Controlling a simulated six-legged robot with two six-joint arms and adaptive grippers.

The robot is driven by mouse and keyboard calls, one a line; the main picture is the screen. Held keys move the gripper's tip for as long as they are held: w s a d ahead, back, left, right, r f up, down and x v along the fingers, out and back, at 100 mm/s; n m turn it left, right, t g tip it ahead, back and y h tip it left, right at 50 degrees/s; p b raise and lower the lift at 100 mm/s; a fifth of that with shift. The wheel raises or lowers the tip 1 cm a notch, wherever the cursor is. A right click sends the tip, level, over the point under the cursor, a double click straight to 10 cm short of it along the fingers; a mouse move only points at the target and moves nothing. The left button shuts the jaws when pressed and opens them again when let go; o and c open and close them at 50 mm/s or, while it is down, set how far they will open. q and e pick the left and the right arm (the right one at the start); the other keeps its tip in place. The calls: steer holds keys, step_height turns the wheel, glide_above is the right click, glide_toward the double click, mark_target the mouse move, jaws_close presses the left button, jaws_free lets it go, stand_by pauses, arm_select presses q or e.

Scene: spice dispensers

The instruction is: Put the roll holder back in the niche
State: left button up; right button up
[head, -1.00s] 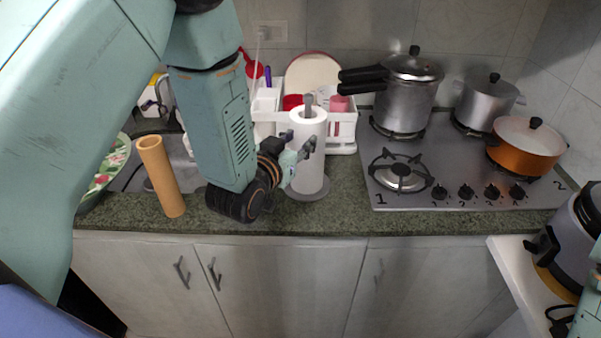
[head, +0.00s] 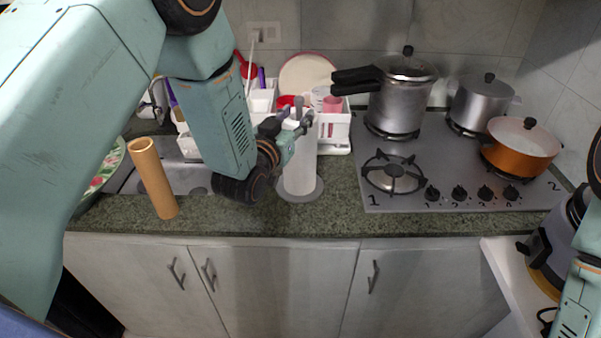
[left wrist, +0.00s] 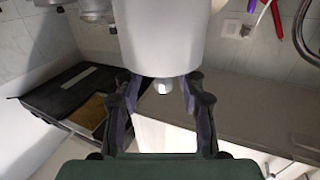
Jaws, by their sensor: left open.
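The roll holder stands upright on the counter, with a white paper roll (head: 300,170) on it and a round grey base (head: 301,189) below. In the head view my left gripper (head: 297,118) is open at the upper part of the roll, with its fingers partly in front of it. In the left wrist view the white roll (left wrist: 170,40) fills the top middle. Its end with a small pale knob (left wrist: 160,86) lies between the two open fingers (left wrist: 160,105). Contact is not clear. I cannot identify the niche. My right gripper is not in view.
A tan cylinder (head: 153,178) stands tilted on the counter at left, beside the sink. A white rack (head: 335,125) with cups is behind the roll. The stove (head: 425,190) with a pressure cooker (head: 402,92) and pots is at right. The counter front is narrow.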

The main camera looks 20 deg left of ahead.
mark_target(297, 111)
arm_select(q)
steer(key=shift+w+a+r, duration=0.1)
steer(key=shift+w+r, duration=0.05)
steer(key=shift+w, duration=1)
steer(key=shift+w+f, duration=0.2)
steer(key=shift+w, duration=0.45)
steer(key=shift+s+r, duration=0.15)
steer(key=shift+s, duration=0.2)
steer(key=c, duration=0.7)
steer(key=shift+w, duration=0.15)
jaws_close()
